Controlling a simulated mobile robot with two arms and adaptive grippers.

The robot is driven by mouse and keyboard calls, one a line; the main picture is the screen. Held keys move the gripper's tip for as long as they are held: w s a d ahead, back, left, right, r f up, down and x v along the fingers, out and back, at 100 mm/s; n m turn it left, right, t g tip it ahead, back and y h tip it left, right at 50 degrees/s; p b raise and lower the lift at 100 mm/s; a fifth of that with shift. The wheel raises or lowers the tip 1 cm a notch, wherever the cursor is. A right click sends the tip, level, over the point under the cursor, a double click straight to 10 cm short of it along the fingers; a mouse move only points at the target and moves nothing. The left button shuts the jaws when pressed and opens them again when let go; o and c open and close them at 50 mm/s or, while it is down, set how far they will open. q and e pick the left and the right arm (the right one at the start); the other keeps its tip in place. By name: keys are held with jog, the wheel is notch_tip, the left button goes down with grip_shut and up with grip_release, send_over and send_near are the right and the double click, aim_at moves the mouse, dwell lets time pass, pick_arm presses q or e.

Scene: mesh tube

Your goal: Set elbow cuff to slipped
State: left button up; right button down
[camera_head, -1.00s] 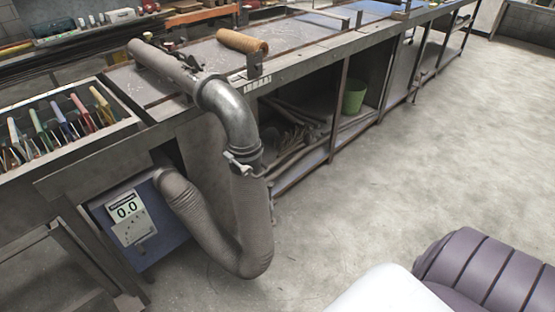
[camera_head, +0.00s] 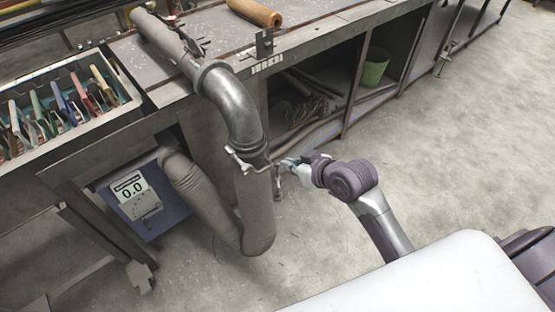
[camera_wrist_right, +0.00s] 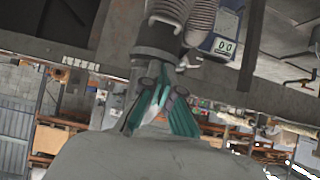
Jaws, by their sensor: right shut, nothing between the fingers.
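A grey metal elbow pipe (camera_head: 234,104) bends down from the bench top. A cuff (camera_head: 247,150) with a silver clamp lever (camera_head: 236,159) sits at its lower end, where the grey hose (camera_head: 257,205) begins. The hose loops down and back up under the bench. My right gripper (camera_head: 286,163) is shut and empty, just right of the cuff; I cannot tell whether it touches. In the right wrist view its teal fingers (camera_wrist_right: 165,112) are closed in front of the dark cuff area (camera_wrist_right: 157,40), partly hiding it. My left gripper is out of view.
A blue meter box (camera_head: 152,222) reading 0.0 stands left of the hose under the bench. A tray of coloured-handled tools (camera_head: 62,105) is at the left. A tan roll (camera_head: 255,12) lies on the bench. A green bin (camera_head: 375,67) is on the lower shelf. Floor at right is clear.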

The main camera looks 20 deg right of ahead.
send_over(269, 167)
jog(key=s, duration=0.3)
notch_tip(269, 167, down, 5)
jog(key=f, duration=0.2)
jog(key=f+p, duration=0.1)
jog(key=shift+w+a, duration=0.25)
jog(key=shift+w, duration=0.15)
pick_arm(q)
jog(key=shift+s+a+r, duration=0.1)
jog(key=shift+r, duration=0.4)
pick_arm(e)
jog(key=shift+w+f, duration=0.1)
jog(key=shift+f, duration=0.8)
pick_arm(q)
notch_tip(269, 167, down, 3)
jog(key=b, duration=0.2)
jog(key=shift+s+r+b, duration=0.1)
jog(key=shift+b, duration=0.3)
pick_arm(e)
notch_tip(269, 167, down, 5)
jog(key=shift+f, duration=0.1)
